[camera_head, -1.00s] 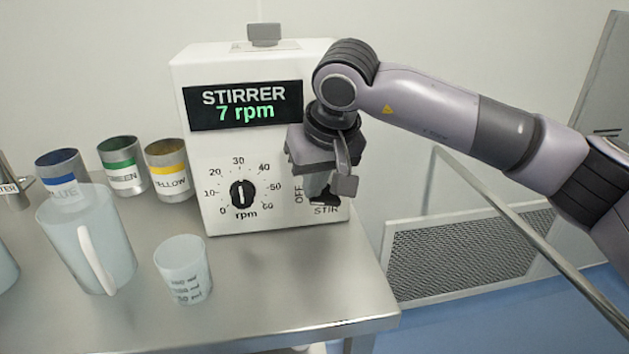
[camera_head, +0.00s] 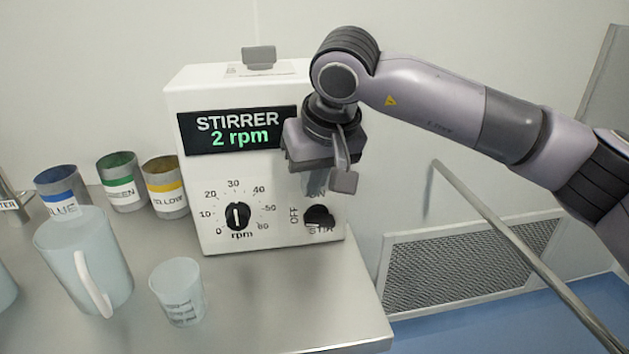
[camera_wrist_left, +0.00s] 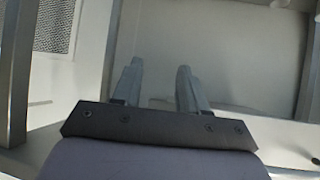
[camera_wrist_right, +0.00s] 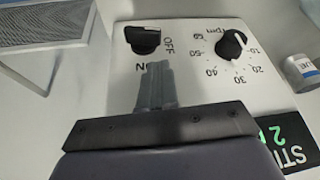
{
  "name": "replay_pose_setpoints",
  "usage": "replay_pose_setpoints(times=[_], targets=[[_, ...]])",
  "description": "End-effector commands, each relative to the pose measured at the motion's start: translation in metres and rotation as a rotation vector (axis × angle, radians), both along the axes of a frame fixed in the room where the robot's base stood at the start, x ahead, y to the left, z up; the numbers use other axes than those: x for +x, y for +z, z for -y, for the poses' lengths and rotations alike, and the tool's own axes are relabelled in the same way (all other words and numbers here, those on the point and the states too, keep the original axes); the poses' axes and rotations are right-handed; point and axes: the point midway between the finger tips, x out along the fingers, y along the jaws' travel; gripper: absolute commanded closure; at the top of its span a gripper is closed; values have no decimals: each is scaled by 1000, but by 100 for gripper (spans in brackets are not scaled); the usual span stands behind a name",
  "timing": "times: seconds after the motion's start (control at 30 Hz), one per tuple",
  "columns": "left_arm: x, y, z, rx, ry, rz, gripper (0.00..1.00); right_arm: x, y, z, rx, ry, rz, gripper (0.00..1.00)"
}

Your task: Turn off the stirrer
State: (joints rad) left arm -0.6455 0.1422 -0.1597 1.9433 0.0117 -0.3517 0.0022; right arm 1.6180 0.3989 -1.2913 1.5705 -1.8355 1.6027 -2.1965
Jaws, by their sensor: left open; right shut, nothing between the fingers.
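The stirrer (camera_head: 260,95) is a white box on the metal bench, with a lit display (camera_head: 240,131) reading 2 rpm. Its black OFF/ON knob (camera_head: 318,215) is at the lower right of the front; it also shows in the right wrist view (camera_wrist_right: 143,40), its bar lying roughly level. My left gripper (camera_wrist_left: 160,68) is open and empty, away from the stirrer.
A translucent jug (camera_head: 80,260) and small measuring cup (camera_head: 178,292) stand in front of the stirrer. Blue (camera_head: 62,192), green (camera_head: 122,180) and yellow (camera_head: 165,188) labelled cans stand to its left.

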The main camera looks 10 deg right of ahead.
Motion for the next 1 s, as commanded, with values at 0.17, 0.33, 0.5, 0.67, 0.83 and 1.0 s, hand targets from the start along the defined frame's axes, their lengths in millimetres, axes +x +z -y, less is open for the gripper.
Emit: replay_pose_setpoints(times=[0.17, 0.33, 0.5, 0.67, 0.83, 1.0], targets=[[2, 4, 2, -7, 5, 7, 57, -15, 27, -24, -2, 6, 5, 100], [0, 0, 1, -5, 5, 1, 57, -29, 50, -49, -1, 2, 3, 100], [-1, -1, 0, -4, 4, -2, 57, -37, 65, -64, -1, 0, 1, 100], [-1, -1, 0, -4, 4, -2, 57, -40, 71, -70, 0, -1, 1, 100], [-1, -1, 0, -4, 4, -2, 57, -41, 71, -71, -1, -1, 0, 100], [-1, -1, 0, -5, 4, -2, 57, -41, 71, -71, -1, -1, 0, 100]])
